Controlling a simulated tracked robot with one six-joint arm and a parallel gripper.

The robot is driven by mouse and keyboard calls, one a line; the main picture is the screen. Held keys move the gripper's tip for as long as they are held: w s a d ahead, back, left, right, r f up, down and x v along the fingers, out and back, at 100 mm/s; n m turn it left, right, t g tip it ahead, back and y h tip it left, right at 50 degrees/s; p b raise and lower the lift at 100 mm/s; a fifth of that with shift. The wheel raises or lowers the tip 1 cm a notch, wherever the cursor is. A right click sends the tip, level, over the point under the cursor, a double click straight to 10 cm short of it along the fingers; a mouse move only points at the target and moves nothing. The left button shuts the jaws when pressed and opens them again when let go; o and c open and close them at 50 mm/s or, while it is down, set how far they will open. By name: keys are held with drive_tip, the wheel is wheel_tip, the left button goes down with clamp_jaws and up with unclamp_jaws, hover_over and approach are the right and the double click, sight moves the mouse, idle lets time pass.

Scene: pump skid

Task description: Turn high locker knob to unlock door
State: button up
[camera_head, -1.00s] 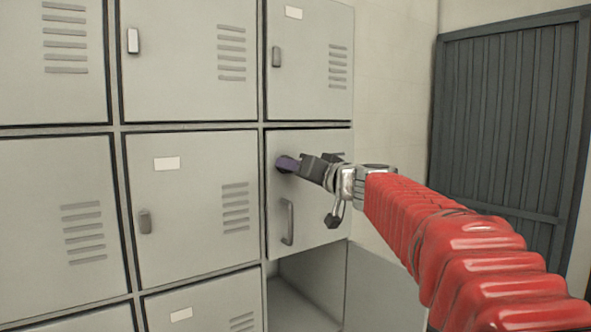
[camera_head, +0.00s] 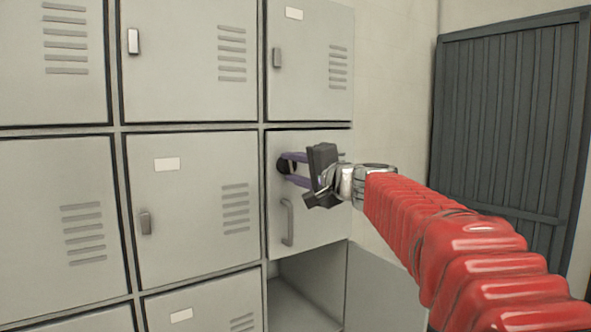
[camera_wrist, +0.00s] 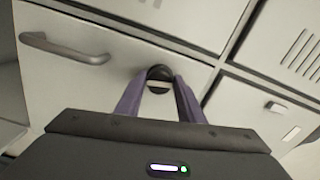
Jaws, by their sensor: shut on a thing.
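The locker door (camera_head: 325,215) in the right column, middle row, is closed and carries a round dark knob (camera_head: 283,166) above a grey bar handle (camera_head: 288,222). My gripper (camera_head: 284,165) has its purple fingers on the two sides of the knob, shut on it. In the wrist view, the fingers (camera_wrist: 159,88) flank the dark knob (camera_wrist: 160,72), which has a light bar across it. That view is rolled, with the bar handle (camera_wrist: 65,48) at upper left. The gripper body hides part of the door.
Other closed grey lockers (camera_head: 190,210) fill the left and above. Below the door is an open compartment (camera_head: 305,290) with its door (camera_head: 385,290) swung out to the right. A dark corrugated panel (camera_head: 510,120) stands at the far right.

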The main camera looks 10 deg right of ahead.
drive_tip(key=shift+w+d+m, duration=0.1)
drive_tip(key=shift+d+m, duration=0.15)
drive_tip(key=shift+m, duration=0.95)
drive_tip(key=o, duration=0.8)
drive_tip(key=shift+f, duration=0.1)
drive_tip(key=shift+o, duration=1.3)
drive_tip(key=shift+a, duration=0.15)
drive_tip(key=v, duration=1.4)
